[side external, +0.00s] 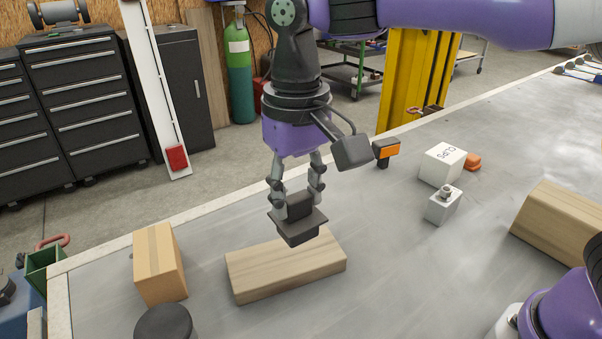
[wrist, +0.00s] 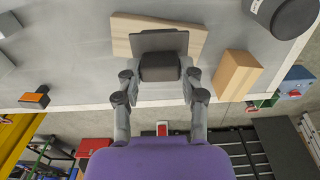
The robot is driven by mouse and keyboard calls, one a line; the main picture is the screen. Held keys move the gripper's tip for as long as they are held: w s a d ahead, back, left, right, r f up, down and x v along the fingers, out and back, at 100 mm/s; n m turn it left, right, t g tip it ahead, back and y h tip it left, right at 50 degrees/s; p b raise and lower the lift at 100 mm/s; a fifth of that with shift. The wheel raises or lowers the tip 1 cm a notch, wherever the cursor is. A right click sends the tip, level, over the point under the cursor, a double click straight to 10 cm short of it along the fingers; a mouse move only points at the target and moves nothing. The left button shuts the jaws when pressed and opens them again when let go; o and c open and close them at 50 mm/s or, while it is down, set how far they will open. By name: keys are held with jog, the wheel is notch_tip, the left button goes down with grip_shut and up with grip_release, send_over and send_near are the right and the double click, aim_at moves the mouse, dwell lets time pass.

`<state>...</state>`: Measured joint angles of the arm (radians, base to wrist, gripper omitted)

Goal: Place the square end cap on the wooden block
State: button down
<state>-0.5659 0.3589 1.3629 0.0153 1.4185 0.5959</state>
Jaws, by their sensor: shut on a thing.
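My gripper (side external: 297,200) is shut on the square end cap (side external: 303,232), a dark piece with a flat square plate and a narrower plug. The plate hangs below the fingertips. The wooden block (side external: 285,269) is a long light-brown bar lying flat on the grey table. In the side view the cap overlaps the block's far edge and appears to be above it; the exact gap is hard to tell. In the wrist view the cap (wrist: 160,42) lies across the picture of the block (wrist: 121,45), between my two fingers (wrist: 160,88), and hides its middle.
A cardboard box (side external: 158,264) stands left of the block, with a dark round object (side external: 163,322) in front of it. A white CLPS box (side external: 441,165), a small grey block (side external: 443,206) and a larger wooden piece (side external: 566,224) are to the right. Bare table lies between.

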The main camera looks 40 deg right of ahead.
jog(key=s+a+r, duration=0.1)
jog(key=s+a, duration=0.3)
jog(key=a, duration=0.1)
send_over(285, 256)
notch_tip(285, 256, down, 7)
jog(key=shift+f+n, duration=0.3)
jog(key=shift+f, duration=1.6)
jog(key=shift+c, duration=2)
grip_release()
jog(key=shift+f, duration=0.1)
